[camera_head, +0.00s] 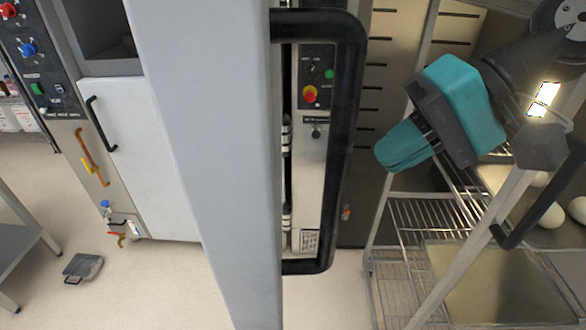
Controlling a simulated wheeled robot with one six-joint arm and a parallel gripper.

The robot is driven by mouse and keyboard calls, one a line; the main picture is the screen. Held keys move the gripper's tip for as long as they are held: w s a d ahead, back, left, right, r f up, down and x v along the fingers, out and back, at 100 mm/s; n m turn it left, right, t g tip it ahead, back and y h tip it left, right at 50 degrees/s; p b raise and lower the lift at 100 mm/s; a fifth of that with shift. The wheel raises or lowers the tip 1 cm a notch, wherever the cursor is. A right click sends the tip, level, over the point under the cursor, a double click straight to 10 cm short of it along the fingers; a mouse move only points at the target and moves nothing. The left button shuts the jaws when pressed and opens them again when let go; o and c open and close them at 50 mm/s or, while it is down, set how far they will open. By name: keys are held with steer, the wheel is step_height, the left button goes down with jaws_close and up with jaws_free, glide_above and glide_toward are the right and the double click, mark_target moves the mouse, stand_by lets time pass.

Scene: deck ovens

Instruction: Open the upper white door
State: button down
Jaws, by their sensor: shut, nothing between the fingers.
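A large pale grey-white door panel (205,130) stands close in front of the camera, seen nearly edge-on. A long black bar handle (336,150) sticks out from its right side. A smaller white door (150,150) with a short black handle (100,123) is on the unit at the left, and it looks closed. I cannot tell from this view which one is the upper white door. My gripper (388,155) has teal fingers, is shut and empty, and shows to the right of the long black handle, apart from it in the picture.
A metal rack (410,215) with wire shelves stands at the right. It holds a tray (490,290) and pale dough pieces (548,218), close to my arm. A control panel (316,75) shows behind the long handle. A grey dustpan-like object (83,267) lies on open floor.

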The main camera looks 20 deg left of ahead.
steer(key=a+r+p+x, duration=0.1)
steer(key=r+p+x, duration=0.1)
steer(key=x, duration=1)
steer(key=shift+s+a+f+p, duration=0.3)
steer(key=shift+a+p, duration=0.1)
steer(key=shift+a, duration=0.1)
